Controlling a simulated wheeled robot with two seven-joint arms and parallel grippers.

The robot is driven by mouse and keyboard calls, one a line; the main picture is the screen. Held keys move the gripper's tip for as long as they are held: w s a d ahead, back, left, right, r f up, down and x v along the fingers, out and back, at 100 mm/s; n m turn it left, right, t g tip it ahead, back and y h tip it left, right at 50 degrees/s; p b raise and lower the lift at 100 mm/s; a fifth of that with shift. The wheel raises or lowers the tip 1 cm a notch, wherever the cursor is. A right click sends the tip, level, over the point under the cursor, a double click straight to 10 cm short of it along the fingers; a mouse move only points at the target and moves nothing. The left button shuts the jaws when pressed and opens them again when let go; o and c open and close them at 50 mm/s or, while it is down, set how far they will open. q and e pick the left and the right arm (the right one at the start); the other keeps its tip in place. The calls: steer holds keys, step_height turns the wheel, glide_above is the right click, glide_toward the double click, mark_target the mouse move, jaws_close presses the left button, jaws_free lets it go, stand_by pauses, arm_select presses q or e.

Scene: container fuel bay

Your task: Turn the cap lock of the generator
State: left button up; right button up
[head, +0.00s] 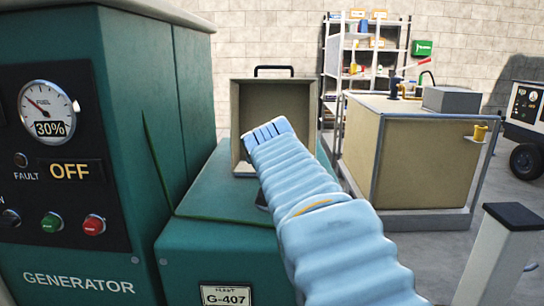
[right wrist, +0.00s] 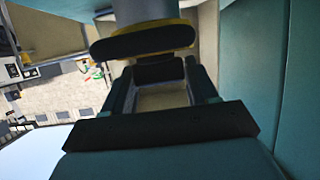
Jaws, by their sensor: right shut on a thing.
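The green generator (head: 190,265) fills the left of the head view, with a gauge reading 30% and an OFF display. A beige-lined lid (head: 300,100) with a black handle stands open at its back. My right arm reaches over the generator top and hides its gripper in the head view. In the right wrist view my right gripper (right wrist: 162,78) is shut on a dark block (right wrist: 160,72). A wide black rounded bar with a yellow edge (right wrist: 143,41), apparently the cap, lies just beyond the fingertips below a grey cylinder (right wrist: 146,9). The lock cannot be told apart clearly. My left gripper is not in view.
A beige tank (head: 415,160) with a grey box and a red-handled pump on top stands at the right. A shelf (head: 365,60) is behind it. A grey post with a black top (head: 513,215) stands at the front right. Grey floor lies between.

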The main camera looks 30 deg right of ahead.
steer(key=shift+f, duration=0.1)
stand_by(0.3)
steer(key=o, duration=1)
steer(key=v, duration=1.4)
steer(key=shift+w+a+b, duration=0.2)
steer(key=shift+w+b, duration=0.05)
steer(key=shift+b, duration=0.1)
